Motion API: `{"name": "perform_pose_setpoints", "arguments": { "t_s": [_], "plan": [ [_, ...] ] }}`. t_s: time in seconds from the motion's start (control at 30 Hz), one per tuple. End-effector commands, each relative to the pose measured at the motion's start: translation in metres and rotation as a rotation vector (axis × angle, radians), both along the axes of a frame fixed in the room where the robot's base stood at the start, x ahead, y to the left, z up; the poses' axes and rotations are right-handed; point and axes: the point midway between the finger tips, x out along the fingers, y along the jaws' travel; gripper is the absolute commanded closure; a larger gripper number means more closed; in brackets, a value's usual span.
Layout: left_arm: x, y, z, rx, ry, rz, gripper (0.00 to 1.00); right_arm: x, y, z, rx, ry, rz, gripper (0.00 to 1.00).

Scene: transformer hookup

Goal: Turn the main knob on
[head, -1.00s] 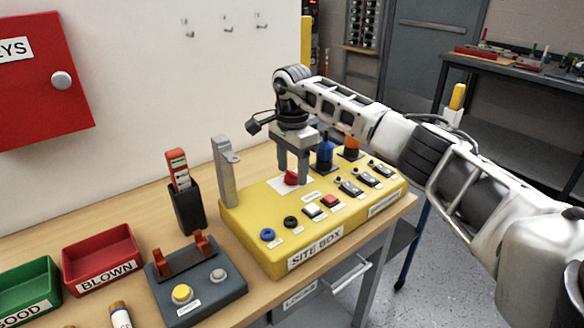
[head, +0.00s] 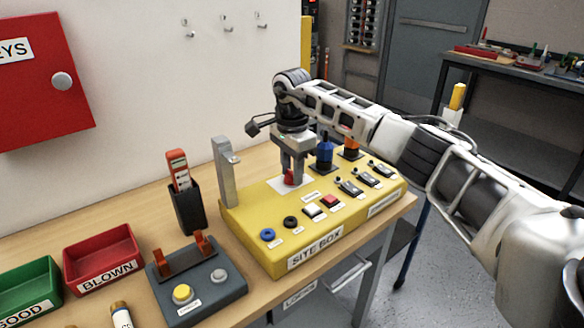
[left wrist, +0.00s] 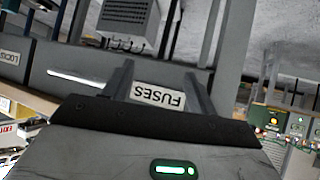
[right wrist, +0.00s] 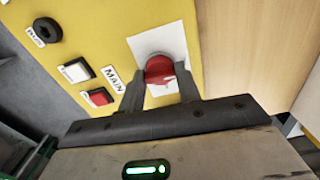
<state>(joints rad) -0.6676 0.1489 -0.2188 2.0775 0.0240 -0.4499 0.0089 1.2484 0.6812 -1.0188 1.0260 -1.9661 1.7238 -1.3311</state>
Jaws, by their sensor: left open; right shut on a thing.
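The main knob (right wrist: 160,70) is red and sits on a white plate (right wrist: 172,42) on the yellow site box (head: 245,222). The label MAIN (right wrist: 115,79) is beside it in the right wrist view. My right gripper (head: 291,180) points down from above and is shut on the red knob, one finger on each side of it. In the head view the knob (head: 289,178) is partly hidden by the fingers. My left gripper (left wrist: 158,80) is open and empty in the left wrist view, facing a drawer label FUSES (left wrist: 157,97). It is not in the head view.
Blue (head: 325,152) and orange (head: 350,145) connectors stand right of the knob. Several black switches (head: 349,187) and push buttons are in front. A grey upright bracket (head: 226,172) stands at the box's left end. A grey tester (head: 197,285) and red bin (head: 102,253) lie left.

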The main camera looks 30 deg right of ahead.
Motion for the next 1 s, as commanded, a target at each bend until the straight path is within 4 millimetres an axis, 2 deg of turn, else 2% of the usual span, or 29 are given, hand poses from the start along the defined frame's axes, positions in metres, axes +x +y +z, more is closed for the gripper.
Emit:
{"name": "perform_pose_setpoints", "arguments": {
  "t_s": [0.27, 1.0],
  "plan": [
    [0.0, 0.001, 0.009, 0.011, 0.001, -0.001, 0.42, 0.0, 0.0, 0.003, 0.0, 0.001, -0.207, 0.89],
    [-0.001, 0.006, 0.017, 0.024, 0.015, 0.009, 0.42, 0.0, 0.0, 0.003, 0.0, -0.001, -0.91, 0.89]
  ]
}}
